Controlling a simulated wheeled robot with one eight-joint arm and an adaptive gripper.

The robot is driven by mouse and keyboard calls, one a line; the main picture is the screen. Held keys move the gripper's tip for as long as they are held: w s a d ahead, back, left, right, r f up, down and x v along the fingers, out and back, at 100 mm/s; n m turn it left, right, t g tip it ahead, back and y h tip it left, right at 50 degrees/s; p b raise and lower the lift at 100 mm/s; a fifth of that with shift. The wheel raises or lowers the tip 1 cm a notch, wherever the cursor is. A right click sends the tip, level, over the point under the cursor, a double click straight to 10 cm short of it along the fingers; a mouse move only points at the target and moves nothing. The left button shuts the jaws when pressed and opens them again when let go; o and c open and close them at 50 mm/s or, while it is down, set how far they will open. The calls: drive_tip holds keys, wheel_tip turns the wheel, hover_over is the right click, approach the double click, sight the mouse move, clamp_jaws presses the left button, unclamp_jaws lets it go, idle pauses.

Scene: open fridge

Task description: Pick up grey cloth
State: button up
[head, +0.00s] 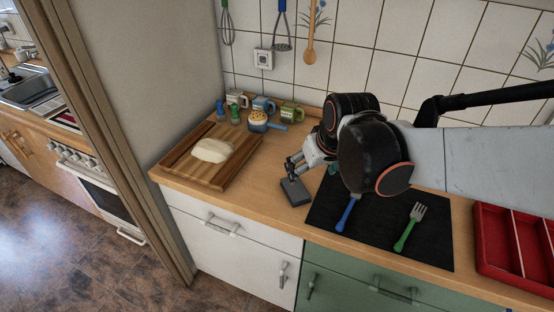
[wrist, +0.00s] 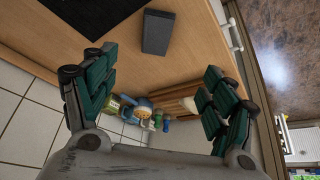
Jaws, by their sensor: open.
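The grey cloth (head: 295,191) looks like a small, flat, dark grey block. It lies on the wooden counter between the cutting board and the black mat. In the wrist view the grey cloth (wrist: 157,32) is near the top middle, beyond my fingertips. My gripper (head: 293,166) is above and just behind the cloth in the head view. In the wrist view my gripper (wrist: 158,68) has its green-padded fingers wide apart with nothing between them. The cloth appears apart from the fingers.
A cutting board (head: 184,174) with pale dough (head: 213,150) is at left. Several mugs (head: 263,105) and a blue-handled pot (head: 258,122) stand behind it. The black mat (head: 375,240) holds a blue-handled utensil (head: 347,215) and a green fork (head: 409,228). A red tray (head: 494,238) is at right.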

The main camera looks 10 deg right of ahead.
approach(295, 187)
drive_tip(key=shift+n+g, duration=0.3)
drive_tip(key=shift+g, duration=0.2)
drive_tip(key=w+f+b, duration=0.2)
drive_tip(key=f, duration=0.1)
drive_tip(key=shift+w+a+f, duration=0.1)
drive_tip(key=shift+w+f, duration=0.05)
drive_tip(key=shift+w, duration=0.15)
drive_tip(key=shift+b+x, duration=1.2)
drive_tip(key=shift+x, duration=1.35)
drive_tip(key=shift+f+b, duration=0.2)
drive_tip(key=shift+b, duration=0.1)
drive_tip(key=shift+c, duration=0.4)
drive_tip(key=shift+s, duration=0.1)
drive_tip(key=c, duration=1.1)
drive_tip(key=shift+r, duration=0.1)
